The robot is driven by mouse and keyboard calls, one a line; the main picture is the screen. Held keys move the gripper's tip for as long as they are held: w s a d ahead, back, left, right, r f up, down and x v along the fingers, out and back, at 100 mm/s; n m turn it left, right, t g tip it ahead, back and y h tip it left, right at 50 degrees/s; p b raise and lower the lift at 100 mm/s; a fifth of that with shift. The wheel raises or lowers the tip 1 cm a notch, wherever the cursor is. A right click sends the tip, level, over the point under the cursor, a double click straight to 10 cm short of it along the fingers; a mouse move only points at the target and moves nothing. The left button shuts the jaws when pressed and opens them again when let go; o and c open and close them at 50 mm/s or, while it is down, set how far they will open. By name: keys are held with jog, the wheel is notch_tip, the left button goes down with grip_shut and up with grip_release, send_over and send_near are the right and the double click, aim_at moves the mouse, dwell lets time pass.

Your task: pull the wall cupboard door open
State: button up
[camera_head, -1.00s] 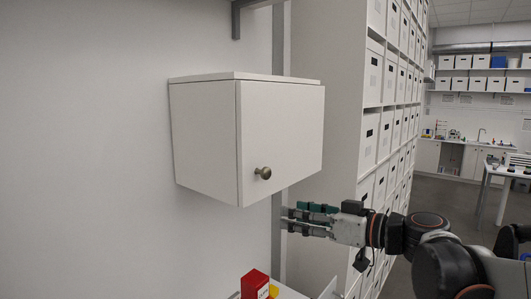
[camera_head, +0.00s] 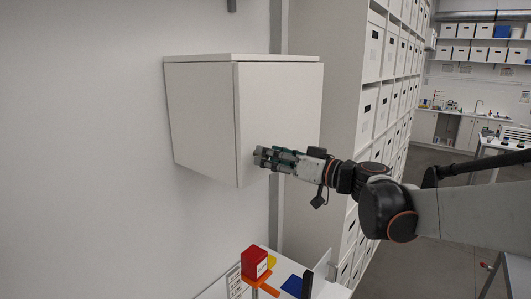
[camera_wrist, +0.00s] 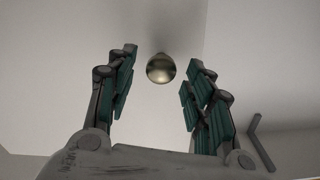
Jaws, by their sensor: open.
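The white wall cupboard (camera_head: 282,105) hangs on the wall with its door shut. Its round brass-coloured knob (camera_wrist: 161,68) shows in the wrist view, ahead of and between my two spread fingers; in the head view it is hidden behind my gripper (camera_head: 262,157). My gripper is open in front of the door's lower part, and it also shows in the wrist view (camera_wrist: 158,90). No finger appears to touch the knob in the wrist view. How deep the knob sits between the fingers I cannot tell.
Below the cupboard is a white table (camera_head: 215,291) with a red block (camera_head: 254,262), an orange piece and a blue piece (camera_head: 293,286). A tall shelf of white boxes (camera_head: 371,105) stands to the right, behind my arm. Open air lies below the cupboard.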

jog(key=shift+x, duration=1.2)
grip_shut()
